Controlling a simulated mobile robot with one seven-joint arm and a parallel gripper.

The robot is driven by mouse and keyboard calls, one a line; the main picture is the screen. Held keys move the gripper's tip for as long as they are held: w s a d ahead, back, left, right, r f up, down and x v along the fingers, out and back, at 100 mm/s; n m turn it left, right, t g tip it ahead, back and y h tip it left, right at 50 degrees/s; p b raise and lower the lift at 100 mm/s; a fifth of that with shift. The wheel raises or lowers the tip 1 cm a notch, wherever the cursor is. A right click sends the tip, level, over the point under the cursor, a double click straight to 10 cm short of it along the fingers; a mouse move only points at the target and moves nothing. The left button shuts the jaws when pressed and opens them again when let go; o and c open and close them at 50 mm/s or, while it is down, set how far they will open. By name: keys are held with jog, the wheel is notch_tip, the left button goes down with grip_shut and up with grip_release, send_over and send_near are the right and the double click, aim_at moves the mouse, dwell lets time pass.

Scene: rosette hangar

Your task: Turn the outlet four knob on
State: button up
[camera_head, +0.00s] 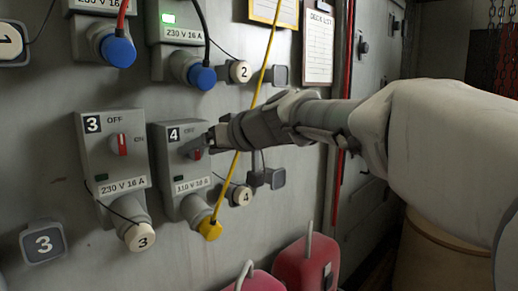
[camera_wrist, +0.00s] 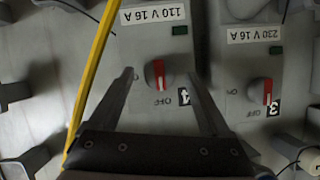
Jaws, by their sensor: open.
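Outlet four (camera_head: 172,160) is a grey box on the wall, marked 4 and 110 V 16 A. Its grey knob with a red stripe (camera_head: 196,154) is partly hidden by my gripper (camera_head: 206,143) in the head view. In the wrist view, which is upside down, the knob (camera_wrist: 158,75) shows with its red stripe in line with the OFF mark. My gripper (camera_wrist: 161,76) is open, one finger on each side of the knob, with visible gaps. The outlet's small indicator (camera_wrist: 180,30) is dark green and looks unlit.
Outlet three (camera_head: 98,150) is beside it, its knob also at OFF. A yellow cable (camera_head: 231,180) runs from outlet four's yellow plug (camera_head: 209,229) up past my gripper. A round tag 4 (camera_head: 240,196) hangs at right. Red canisters (camera_head: 303,268) stand below.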

jog(key=shift+w+a+f, duration=0.2)
jog(key=shift+w+a, duration=0.05)
jog(key=shift+a, duration=0.1)
grip_shut()
dwell(0.3)
